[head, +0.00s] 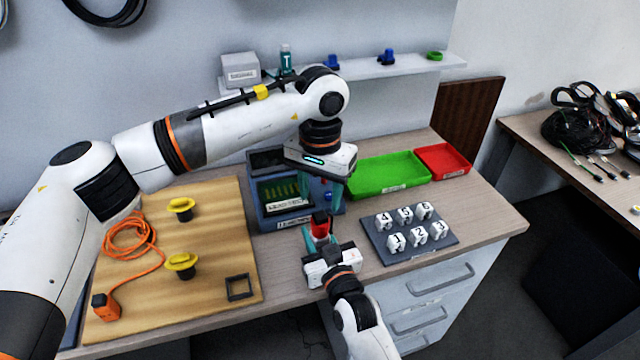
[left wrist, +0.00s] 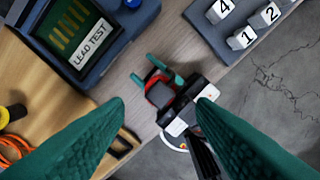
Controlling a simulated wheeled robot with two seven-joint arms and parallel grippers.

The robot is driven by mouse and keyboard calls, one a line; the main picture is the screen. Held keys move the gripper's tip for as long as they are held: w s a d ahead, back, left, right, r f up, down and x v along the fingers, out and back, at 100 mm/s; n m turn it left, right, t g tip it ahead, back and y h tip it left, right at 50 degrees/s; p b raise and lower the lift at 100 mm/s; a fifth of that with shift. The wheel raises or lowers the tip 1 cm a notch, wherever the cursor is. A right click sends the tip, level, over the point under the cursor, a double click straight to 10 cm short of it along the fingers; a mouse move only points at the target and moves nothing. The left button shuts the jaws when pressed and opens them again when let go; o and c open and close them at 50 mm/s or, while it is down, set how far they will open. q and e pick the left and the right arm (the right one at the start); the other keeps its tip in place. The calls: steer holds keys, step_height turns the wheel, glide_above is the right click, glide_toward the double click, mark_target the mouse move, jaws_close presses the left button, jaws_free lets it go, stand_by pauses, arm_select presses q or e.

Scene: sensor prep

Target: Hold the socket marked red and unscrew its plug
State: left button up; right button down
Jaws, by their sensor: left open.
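The red-marked socket (head: 321,230) is at the table's front edge, with a dark top that I take for its plug. The socket also shows in the left wrist view (left wrist: 158,93). My right gripper (head: 320,236) reaches in from the front with its teal fingers on either side of the socket, shut on it. My left gripper (head: 328,199) points down above and behind the socket, open and empty. In the left wrist view its two fingers (left wrist: 160,102) frame the socket with a gap on both sides. Whether the socket touches the table is unclear.
The lead test box (head: 262,212) stands just behind the socket. A rack of numbered white blocks (head: 432,250) is to the right, with green (head: 367,184) and red (head: 461,171) trays behind. A wooden board (head: 222,250) with yellow parts and an orange cable lies left.

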mark_target(320, 215)
arm_select(q)
step_height(320, 215, down, 7)
steer(key=shift+r, duration=0.2)
arm_select(e)
steer(key=shift+f, duration=0.1)
